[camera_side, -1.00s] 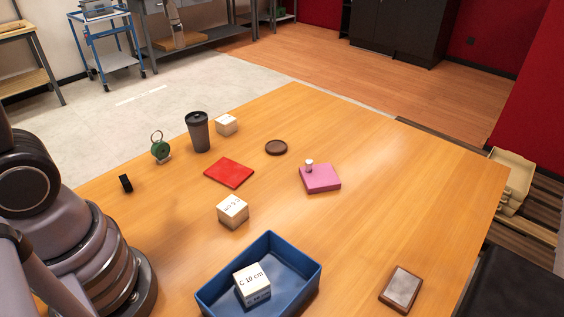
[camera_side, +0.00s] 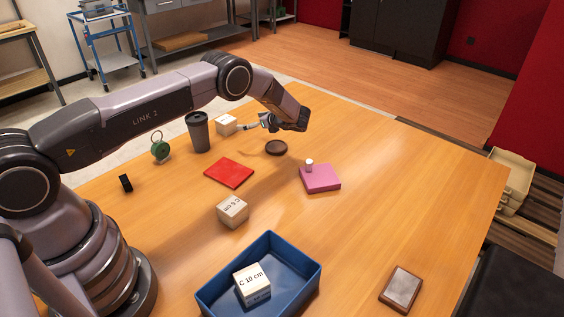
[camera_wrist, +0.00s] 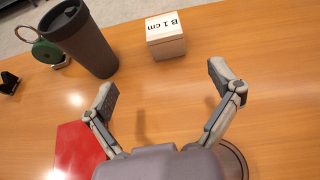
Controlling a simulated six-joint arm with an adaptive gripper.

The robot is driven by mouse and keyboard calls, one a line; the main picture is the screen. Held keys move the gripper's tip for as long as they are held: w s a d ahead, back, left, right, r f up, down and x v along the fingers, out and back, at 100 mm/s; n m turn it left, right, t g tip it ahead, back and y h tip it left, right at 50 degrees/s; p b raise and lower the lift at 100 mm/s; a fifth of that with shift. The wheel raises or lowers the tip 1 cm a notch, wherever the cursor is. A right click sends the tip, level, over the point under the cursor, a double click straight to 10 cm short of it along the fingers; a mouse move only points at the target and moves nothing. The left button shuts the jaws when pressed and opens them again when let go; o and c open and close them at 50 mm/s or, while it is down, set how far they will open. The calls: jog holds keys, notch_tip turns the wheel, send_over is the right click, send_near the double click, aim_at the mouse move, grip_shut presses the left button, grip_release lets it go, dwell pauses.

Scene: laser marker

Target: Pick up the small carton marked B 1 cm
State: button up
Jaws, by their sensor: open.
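The small carton marked B 1 cm (camera_wrist: 165,38) is a cream box standing on the table, its label readable in the wrist view. In the side view the carton (camera_side: 225,125) is at the far left part of the table, beside the dark tumbler. My gripper (camera_wrist: 164,88) is open and empty. In the wrist view the carton lies beyond the fingertips, roughly ahead of the gap between them. In the side view my gripper (camera_side: 256,124) is to the right of the carton, above the table and apart from it.
A dark tumbler (camera_side: 198,132) stands close left of the carton, with a green round object (camera_side: 160,148) farther left. A red pad (camera_side: 229,173), a dark coaster (camera_side: 276,147), a pink block (camera_side: 320,179), another carton (camera_side: 232,211) and a blue tray (camera_side: 211,296) holding carton C are nearby.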

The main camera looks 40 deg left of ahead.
aim_at(231, 122)
jog(key=shift+a+f, duration=0.3)
jog(key=shift+f, duration=0.1)
jog(key=x, duration=0.7)
jog(key=shift+a, duration=0.2)
jog(key=shift+w+x, duration=0.15)
jog(key=shift+x, duration=1.35)
jog(key=shift+w+x, duration=0.1)
jog(key=shift+x, duration=1.35)
jog(key=shift+r, duration=0.1)
jog(key=c, duration=1.3)
